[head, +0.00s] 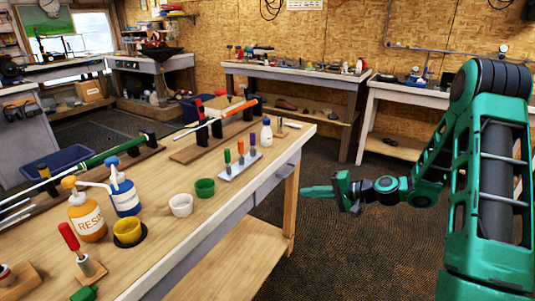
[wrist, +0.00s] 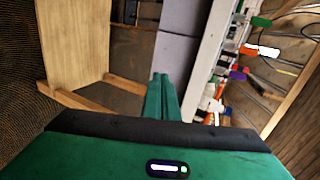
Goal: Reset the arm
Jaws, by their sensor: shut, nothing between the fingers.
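My green arm reaches in from the right of the head view. My gripper (head: 320,191) is shut and empty. It is held out sideways over the floor, just off the right end of the wooden workbench (head: 225,199), touching nothing. In the wrist view my gripper (wrist: 162,78) shows as two green fingers pressed together, with the bench side behind them.
The bench holds an orange resin bottle (head: 87,222), a blue pump bottle (head: 124,198), a white cup (head: 181,205), a green cup (head: 205,188), a yellow cup (head: 127,231), a tool rack (head: 240,166) and clubs in stands. Open floor (head: 335,235) lies beneath my gripper.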

